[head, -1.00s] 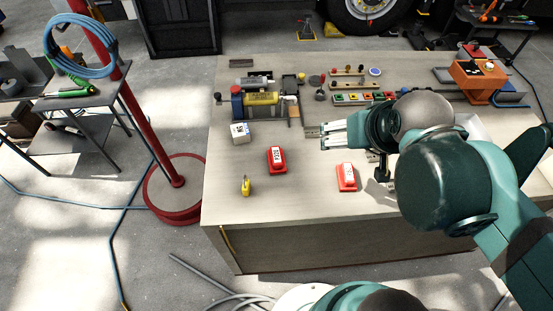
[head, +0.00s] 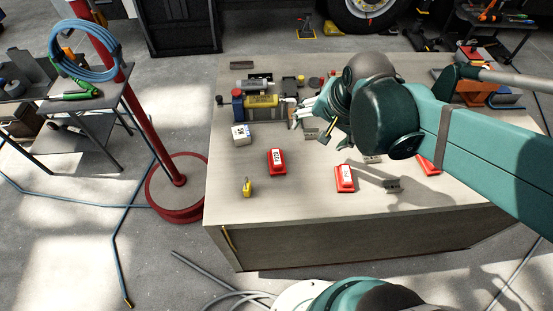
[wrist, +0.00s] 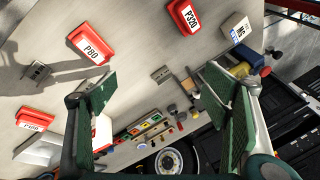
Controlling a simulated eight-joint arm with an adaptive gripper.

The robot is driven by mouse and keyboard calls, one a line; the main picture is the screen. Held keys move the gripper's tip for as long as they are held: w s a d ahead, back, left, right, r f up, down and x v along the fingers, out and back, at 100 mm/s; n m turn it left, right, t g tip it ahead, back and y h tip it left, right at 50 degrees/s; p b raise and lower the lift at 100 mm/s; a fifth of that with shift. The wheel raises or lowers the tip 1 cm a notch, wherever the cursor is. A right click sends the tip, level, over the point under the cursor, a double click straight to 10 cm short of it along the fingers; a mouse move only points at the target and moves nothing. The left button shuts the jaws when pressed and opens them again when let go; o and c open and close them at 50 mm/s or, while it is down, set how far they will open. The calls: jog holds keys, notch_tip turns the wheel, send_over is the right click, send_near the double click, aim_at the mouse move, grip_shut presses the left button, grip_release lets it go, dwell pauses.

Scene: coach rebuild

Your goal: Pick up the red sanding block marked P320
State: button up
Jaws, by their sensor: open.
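The red sanding block marked P320 (head: 277,162) lies on the workbench, left of centre in the head view. My gripper (head: 296,115) is open and empty above the bench, farther back than P320. In the wrist view its fingers (wrist: 158,88) are spread, with P320 beyond them.
Another red block (head: 428,165) lies under my arm. A white block (head: 240,134) and a yellow item (head: 247,187) sit near P320. A yellow-and-blue device (head: 260,104) stands behind. A red post base (head: 178,195) is left of the bench. The front-left bench top is mostly clear.

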jog(key=w+a+f+m+g+p, duration=0.2)
jog(key=w+a+f+m, duration=0.1)
jog(key=a+m, duration=0.15)
jog(key=m+g+p, duration=0.2)
jog(key=m+p, duration=0.1)
jog(key=m, duration=0.2)
send_over(277, 157)
jog(key=d, duration=0.1)
jog(key=shift+y, duration=0.4)
notch_tip(277, 157, down, 7)
jog(key=shift+w+d+r, duration=0.1)
jog(key=shift+w+d, duration=0.05)
jog(key=shift+f+m, duration=0.2)
jog(key=shift+m, duration=0.15)
jog(key=shift+f, duration=0.1)
jog(key=shift+a+f, duration=0.25)
jog(key=shift+f, duration=0.9)
jog(key=shift+a+f, duration=0.25)
jog(key=shift+f, duration=1.05)
jog(key=shift+a+f, duration=0.25)
jog(key=shift+f, duration=1)
